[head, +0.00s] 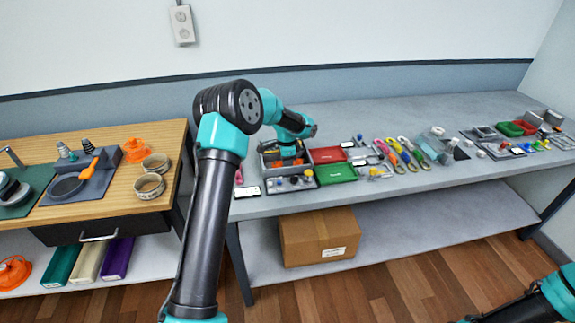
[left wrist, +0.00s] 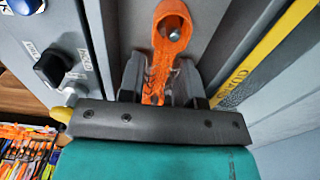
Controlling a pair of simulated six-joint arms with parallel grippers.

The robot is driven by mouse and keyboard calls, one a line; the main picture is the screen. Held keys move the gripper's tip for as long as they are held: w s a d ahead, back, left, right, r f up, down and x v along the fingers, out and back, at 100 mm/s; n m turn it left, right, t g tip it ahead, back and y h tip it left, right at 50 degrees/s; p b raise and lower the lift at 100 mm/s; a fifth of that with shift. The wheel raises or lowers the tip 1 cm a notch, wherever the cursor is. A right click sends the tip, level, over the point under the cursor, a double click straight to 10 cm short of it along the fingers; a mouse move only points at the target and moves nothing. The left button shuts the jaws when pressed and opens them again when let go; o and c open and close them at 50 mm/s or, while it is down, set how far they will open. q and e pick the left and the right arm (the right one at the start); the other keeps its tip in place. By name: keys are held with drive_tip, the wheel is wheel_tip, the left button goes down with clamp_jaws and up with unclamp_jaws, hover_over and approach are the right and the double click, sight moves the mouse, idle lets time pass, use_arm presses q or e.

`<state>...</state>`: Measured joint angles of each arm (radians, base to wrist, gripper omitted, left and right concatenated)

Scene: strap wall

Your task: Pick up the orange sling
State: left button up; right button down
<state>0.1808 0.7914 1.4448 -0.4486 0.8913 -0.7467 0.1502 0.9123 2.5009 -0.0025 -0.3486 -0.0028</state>
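The orange sling (left wrist: 165,50) shows in the left wrist view. Its looped upper end is around a metal peg, and its strap runs down between the fingers of my left gripper (left wrist: 162,80). The fingers are close on both sides of the strap, and I cannot tell whether they press on it. In the head view my left gripper (head: 288,150) points down into a grey open box (head: 268,172) on the grey bench, with a bit of orange below it. My right arm shows only at the lower right corner; its gripper is out of the picture.
Beside the box are a red tray (head: 327,155) and a green tray (head: 336,174), with coloured straps (head: 400,153) farther right. A black knob (left wrist: 52,68) and a yellow lettered strip (left wrist: 265,55) flank the gripper. A wooden counter (head: 120,185) stands at left.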

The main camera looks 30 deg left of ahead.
use_arm(q)
clamp_jaws()
drive_tip(key=shift+r, duration=0.1)
wheel_tip(320, 180, up, 10)
idle(0.6)
idle(0.5)
